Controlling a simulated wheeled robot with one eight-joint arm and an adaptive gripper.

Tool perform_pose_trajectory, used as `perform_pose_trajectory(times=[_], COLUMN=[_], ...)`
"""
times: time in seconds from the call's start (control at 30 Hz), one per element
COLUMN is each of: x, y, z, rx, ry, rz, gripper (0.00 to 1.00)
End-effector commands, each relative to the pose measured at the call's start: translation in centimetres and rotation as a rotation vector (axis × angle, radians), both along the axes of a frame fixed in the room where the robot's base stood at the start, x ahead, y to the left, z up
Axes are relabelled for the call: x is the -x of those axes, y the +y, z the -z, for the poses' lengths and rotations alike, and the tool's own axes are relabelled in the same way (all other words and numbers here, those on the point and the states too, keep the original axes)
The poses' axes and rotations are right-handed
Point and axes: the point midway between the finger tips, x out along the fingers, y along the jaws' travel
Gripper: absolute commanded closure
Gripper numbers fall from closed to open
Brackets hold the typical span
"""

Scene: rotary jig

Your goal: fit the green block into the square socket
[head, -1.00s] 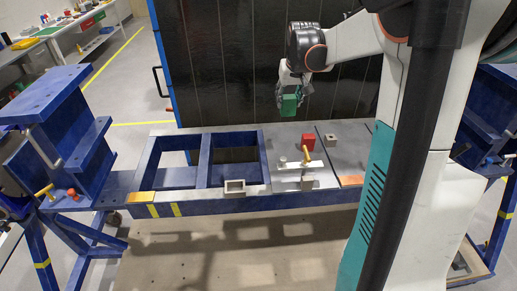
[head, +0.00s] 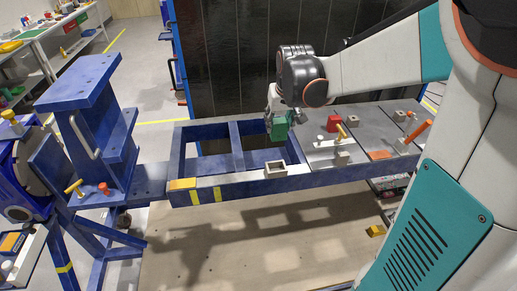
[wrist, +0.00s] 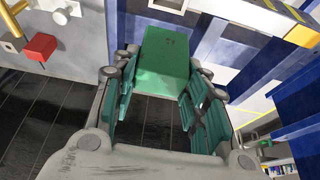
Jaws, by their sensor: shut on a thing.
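The green block (head: 279,129) is held in my gripper (head: 278,118), which is shut on it. In the wrist view the green block (wrist: 163,62) sits between the gripper's two green-padded fingers. The square socket (head: 275,170) is a pale grey, square-rimmed frame on the front rail of the blue jig. In the head view the block hangs above and behind the socket, apart from it. In the wrist view the socket (wrist: 170,5) shows only partly, at the top edge beyond the block.
A red block (head: 333,123) and a yellow-handled lever (head: 341,130) stand on the grey plate to the right. An orange handle (head: 419,131) rises farther right. The blue frame (head: 236,150) has open bays. A blue stand (head: 97,125) is at the left.

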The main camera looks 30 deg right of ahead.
Motion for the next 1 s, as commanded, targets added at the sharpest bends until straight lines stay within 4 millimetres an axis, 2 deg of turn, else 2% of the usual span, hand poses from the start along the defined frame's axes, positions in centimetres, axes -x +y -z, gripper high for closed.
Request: perform_pose_trajectory(times=[0.03,0.1,0.4,0.5,0.73,0.9,1.0], x=[0.0,-0.1,0.0,0.0,0.0,-0.1,0.0], y=[0.0,0.0,0.0,0.0,0.0,0.0,0.0], z=[1.5,3.2,9.9,11.2,12.6,15.0,15.7], rx=[0.0,0.0,0.0,0.0,0.0,0.0,0.0], ry=[0.0,0.0,0.0,0.0,0.0,0.0,-0.001], rz=[0.0,0.0,0.0,0.0,0.0,0.0,0.0], gripper=[0.94,0.94,0.94,0.94,0.94,0.94,0.94])
